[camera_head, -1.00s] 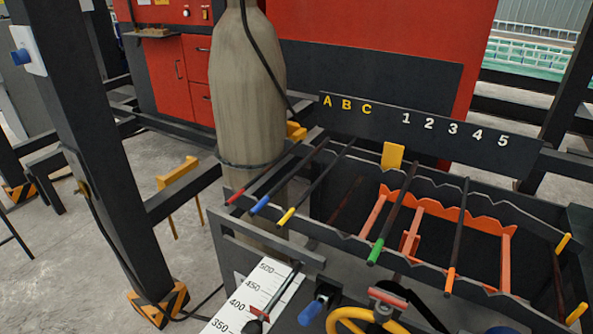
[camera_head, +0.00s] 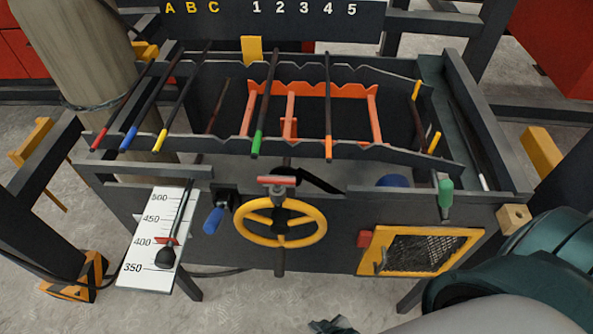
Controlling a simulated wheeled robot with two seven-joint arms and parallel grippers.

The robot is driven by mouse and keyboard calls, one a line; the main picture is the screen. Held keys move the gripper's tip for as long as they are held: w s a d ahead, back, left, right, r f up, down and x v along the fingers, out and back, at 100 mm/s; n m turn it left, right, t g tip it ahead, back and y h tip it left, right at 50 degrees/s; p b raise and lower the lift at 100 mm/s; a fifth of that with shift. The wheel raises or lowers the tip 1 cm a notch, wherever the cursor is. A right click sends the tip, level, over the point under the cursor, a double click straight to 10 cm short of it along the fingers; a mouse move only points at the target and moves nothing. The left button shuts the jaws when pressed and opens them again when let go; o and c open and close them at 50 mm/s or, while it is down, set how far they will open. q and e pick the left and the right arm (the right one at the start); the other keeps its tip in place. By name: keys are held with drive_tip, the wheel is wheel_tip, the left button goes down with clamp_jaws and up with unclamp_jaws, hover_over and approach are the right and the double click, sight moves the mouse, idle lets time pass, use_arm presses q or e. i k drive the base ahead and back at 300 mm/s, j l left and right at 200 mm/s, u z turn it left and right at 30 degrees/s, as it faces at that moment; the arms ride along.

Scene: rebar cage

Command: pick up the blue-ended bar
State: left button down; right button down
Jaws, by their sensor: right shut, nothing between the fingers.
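The blue-ended bar (camera_head: 151,97) is a dark rod with a blue tip at its near end. It lies slanted across the rack's left part, under the letters A B C, between a red-ended bar (camera_head: 117,106) on its left and a yellow-ended bar (camera_head: 176,112) on its right. Its far end is near the rack's back edge. My right gripper (camera_head: 334,325) shows only as a small dark piece at the bottom edge, far below and right of the bar, shut and empty. My left gripper is not in view.
Green-ended (camera_head: 264,105) and orange-ended (camera_head: 328,110) bars lie across the notched rack under the numbers. A yellow handwheel (camera_head: 322,224), a blue-handled crank (camera_head: 213,221) and a scale board (camera_head: 139,253) are at the front. A grey-brown column (camera_head: 85,60) stands behind at left.

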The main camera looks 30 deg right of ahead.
sight(125, 143)
drive_tip(key=j+z, duration=0.35)
drive_tip(key=k+j+z, duration=0.15)
drive_tip(key=j+z, duration=0.2)
drive_tip(key=k+j+z, duration=0.15)
drive_tip(key=j+z, duration=0.25)
drive_tip(key=k+j+z, duration=0.2)
drive_tip(key=z, duration=0.15)
drive_tip(key=j, duration=0.1)
